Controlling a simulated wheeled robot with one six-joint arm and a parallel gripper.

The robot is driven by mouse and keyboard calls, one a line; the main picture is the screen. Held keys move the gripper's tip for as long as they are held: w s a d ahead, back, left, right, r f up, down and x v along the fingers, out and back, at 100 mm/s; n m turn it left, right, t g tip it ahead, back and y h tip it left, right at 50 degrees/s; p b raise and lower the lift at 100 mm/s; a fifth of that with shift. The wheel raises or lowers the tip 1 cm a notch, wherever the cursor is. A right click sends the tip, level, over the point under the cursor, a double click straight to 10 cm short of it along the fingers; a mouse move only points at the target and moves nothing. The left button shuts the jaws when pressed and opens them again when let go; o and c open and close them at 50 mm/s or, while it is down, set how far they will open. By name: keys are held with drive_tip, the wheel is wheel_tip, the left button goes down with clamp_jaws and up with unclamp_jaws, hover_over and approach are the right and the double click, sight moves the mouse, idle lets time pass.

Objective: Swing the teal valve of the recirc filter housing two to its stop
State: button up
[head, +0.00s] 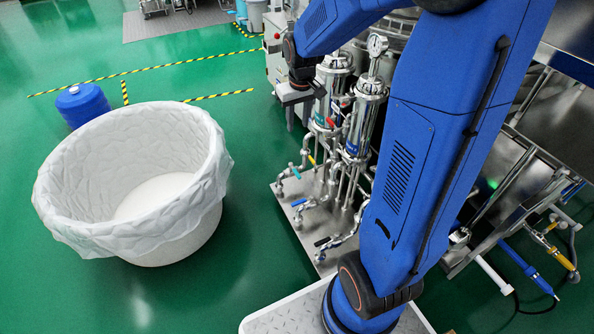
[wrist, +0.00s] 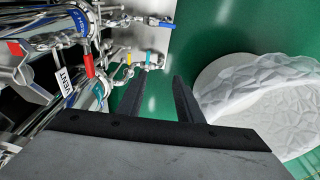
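Two steel filter housings stand side by side on a skid, the nearer one (head: 356,125) and the farther one (head: 333,85). I cannot read which is number two. A teal handle (head: 294,170) sits on the low piping at the left; it shows in the wrist view (wrist: 148,59) beyond my fingers. Another teal handle (wrist: 96,91) is close to a housing at the left, beside a red handle (wrist: 88,66) and a VENT tag (wrist: 64,82). My gripper (wrist: 158,78) is open and empty, apart from the handles, with green floor between its fingers.
A yellow handle (wrist: 129,57) and a blue handle (wrist: 165,24) sit on the piping. A large white lined tub (head: 130,185) stands left of the skid (head: 292,205), with clear floor between. A blue drum (head: 83,105) stands behind the tub.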

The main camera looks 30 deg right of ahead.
drive_tip(key=w+d+f+g, duration=0.1)
drive_tip(key=w+d+f, duration=0.2)
drive_tip(key=w+f, duration=0.5)
hover_over(297, 173)
wheel_tip(297, 173, down, 11)
drive_tip(key=shift+g, duration=0.4)
wheel_tip(297, 173, down, 18)
drive_tip(key=shift+s+r, duration=0.1)
drive_tip(key=shift+r, duration=0.05)
clamp_jaws()
